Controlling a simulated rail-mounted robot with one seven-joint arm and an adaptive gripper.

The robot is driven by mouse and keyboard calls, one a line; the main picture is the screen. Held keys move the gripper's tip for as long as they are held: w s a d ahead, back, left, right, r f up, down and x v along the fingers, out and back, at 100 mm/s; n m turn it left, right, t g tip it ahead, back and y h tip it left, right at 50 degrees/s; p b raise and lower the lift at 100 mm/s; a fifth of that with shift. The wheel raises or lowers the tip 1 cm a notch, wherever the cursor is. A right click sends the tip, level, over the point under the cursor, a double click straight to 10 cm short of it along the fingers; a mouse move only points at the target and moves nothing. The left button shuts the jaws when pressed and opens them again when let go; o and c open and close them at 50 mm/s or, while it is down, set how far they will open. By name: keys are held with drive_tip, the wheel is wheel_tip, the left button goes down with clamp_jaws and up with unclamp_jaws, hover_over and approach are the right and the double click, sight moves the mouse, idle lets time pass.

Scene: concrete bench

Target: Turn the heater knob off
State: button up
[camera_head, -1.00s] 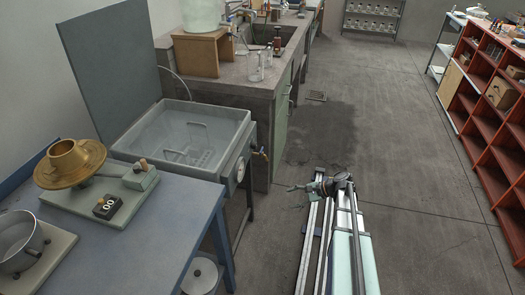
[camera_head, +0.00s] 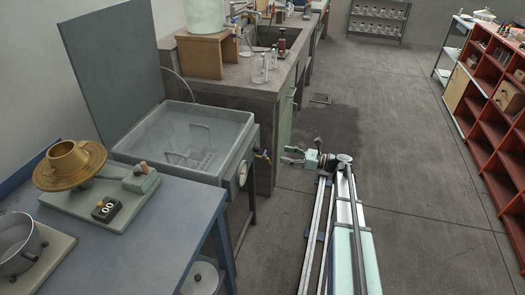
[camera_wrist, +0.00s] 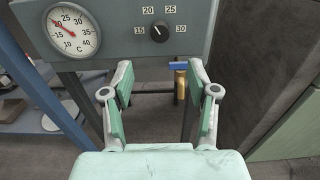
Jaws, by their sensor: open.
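The heater knob (camera_wrist: 160,32) is a small black dial on the grey front panel (camera_wrist: 120,45) of the water bath. Numbers 15, 20, 25 and 30 are printed around it. A pale mark shows on its upper left part; its exact setting is hard to read. The knob is too small to make out in the head view, where the open-topped grey bath (camera_head: 135,152) stands left of my arm. My gripper (camera_wrist: 160,80) is open and empty, below the knob and apart from the panel. In the head view my gripper (camera_head: 289,155) points left towards the bath's front.
A round thermometer dial (camera_wrist: 71,31) sits left of the knob. A brass tap with a blue handle (camera_wrist: 180,79) is below the panel, near my right finger in the picture. A blue table (camera_head: 150,225) is on the near left; open floor (camera_head: 420,200) lies right.

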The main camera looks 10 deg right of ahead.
sight(257, 149)
drive_tip(key=x, duration=1.1)
drive_tip(key=shift+s+d, duration=0.1)
clamp_jaws()
